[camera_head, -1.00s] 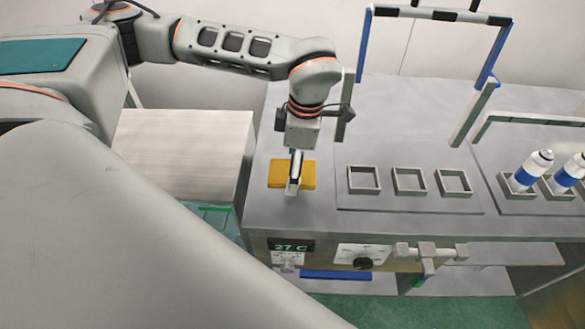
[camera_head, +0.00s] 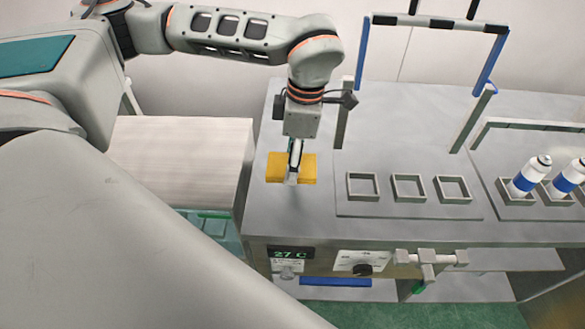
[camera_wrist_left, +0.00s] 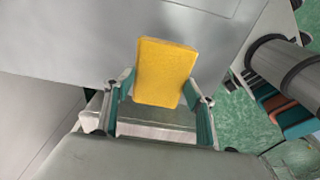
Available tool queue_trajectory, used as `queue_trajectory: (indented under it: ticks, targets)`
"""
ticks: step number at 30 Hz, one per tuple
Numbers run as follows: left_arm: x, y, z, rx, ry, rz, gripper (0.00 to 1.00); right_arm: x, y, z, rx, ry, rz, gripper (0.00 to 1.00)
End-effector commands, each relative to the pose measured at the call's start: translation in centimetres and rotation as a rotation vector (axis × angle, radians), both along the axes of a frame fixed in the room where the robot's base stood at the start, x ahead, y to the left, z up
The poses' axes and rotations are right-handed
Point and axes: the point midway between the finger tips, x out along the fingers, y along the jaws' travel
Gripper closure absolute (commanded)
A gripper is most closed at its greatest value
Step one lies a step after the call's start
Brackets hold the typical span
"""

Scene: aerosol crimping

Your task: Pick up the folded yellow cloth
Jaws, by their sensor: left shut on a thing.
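The folded yellow cloth (camera_head: 277,168) is a flat yellow block at the left part of the grey bench top in the head view. My left gripper (camera_head: 293,177) points down over it and is shut on it. In the left wrist view the cloth (camera_wrist_left: 163,72) sits between the two green-padded fingers of my left gripper (camera_wrist_left: 160,108). The cloth seems slightly above the bench, though the gap is hard to see. My right gripper is not in view.
Three empty square holders (camera_head: 408,188) stand on a plate right of the cloth. White and blue cans (camera_head: 530,176) stand in holders at the far right. A blue and black frame (camera_head: 440,20) rises behind. A pale block (camera_head: 180,165) is left of the bench.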

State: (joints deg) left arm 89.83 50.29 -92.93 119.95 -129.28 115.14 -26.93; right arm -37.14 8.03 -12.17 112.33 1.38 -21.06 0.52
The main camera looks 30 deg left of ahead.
Motion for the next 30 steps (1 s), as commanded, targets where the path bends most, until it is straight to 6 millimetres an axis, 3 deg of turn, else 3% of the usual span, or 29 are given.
queue_trajectory:
  ticks: [9,15,22,30]
  targets:
    - [0.1,0.0,9.2,-0.001,-0.006,0.0,0.63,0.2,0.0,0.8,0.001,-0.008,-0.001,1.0]
    - [0.1,0.0,13.1,0.0,-0.005,0.0,0.63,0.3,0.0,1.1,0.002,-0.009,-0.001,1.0]
    - [0.0,0.0,15.2,-0.001,-0.001,0.0,0.63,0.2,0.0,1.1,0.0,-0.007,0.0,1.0]
    - [0.2,0.0,15.0,-0.003,0.0,-0.052,0.63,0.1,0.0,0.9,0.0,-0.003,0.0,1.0]
